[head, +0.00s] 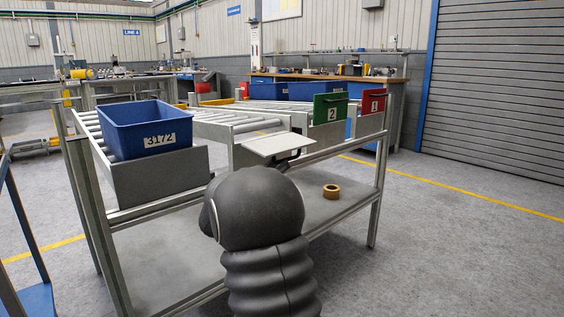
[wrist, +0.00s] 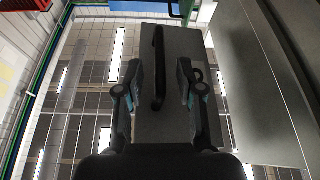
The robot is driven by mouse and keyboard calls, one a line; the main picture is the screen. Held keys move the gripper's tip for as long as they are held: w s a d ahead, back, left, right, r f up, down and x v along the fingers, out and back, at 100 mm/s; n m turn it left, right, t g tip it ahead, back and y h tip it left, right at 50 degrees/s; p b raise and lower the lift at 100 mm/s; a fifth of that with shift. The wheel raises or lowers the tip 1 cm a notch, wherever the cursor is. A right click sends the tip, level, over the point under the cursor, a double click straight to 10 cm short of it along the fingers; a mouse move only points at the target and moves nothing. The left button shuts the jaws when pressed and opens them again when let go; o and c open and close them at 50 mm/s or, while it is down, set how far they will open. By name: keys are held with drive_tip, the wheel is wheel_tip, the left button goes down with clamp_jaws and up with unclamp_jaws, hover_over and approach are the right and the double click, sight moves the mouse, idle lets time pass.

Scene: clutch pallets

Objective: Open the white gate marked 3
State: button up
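The white gate (head: 278,146) shows in the head view as a pale plate, tipped out nearly level at the front of the middle lane. Its number is not visible. In the wrist view, which looks upward, a grey panel (wrist: 175,125) with a long black handle (wrist: 158,45) fills the middle; it appears to be this gate's underside. My gripper (wrist: 158,72) is open, with one finger on each side of the handle. I cannot tell whether either finger touches it. In the head view my dark arm hides the gripper, apart from a dark bit below the plate.
A blue bin (head: 149,129) marked 3172 sits on the left roller lane. A green gate (head: 330,108) marked 2 and a red gate (head: 373,103) marked 1 stand upright to the right. A tape roll (head: 331,191) lies on the lower shelf (head: 180,262). Floor at right is clear.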

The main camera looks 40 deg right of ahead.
drive_tip(key=shift+x, duration=1.7)
clamp_jaws()
